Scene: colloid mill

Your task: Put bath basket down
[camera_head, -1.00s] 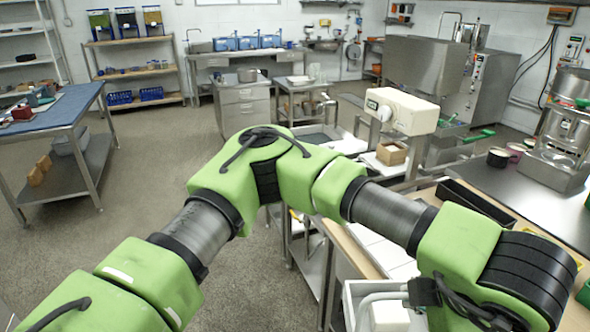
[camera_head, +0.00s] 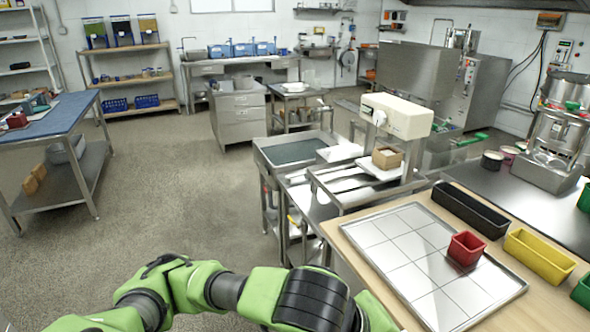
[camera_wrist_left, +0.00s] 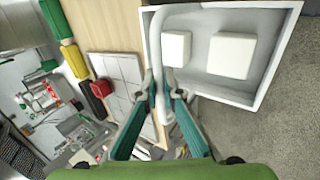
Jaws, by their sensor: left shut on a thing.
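The bath basket (camera_wrist_left: 204,77) is a pale grey open box with a white looped handle (camera_wrist_left: 157,42). It fills the upper right of the left wrist view, with two white blocks (camera_wrist_left: 232,56) inside. My left gripper (camera_wrist_left: 161,88) has teal fingers, shut on the handle. I cannot tell the height of the basket or what is under it. In the head view my green left arm crosses the bottom, and its gripper and the basket are out of frame. My right gripper is in neither view.
A wooden-topped table holds a white tiled tray (camera_head: 425,262) with a red bin (camera_head: 466,248) on it. A black bin (camera_head: 470,210) and a yellow bin (camera_head: 540,256) stand along its far side. A white-headed machine (camera_head: 396,115) stands behind. Open floor (camera_head: 190,200) lies left.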

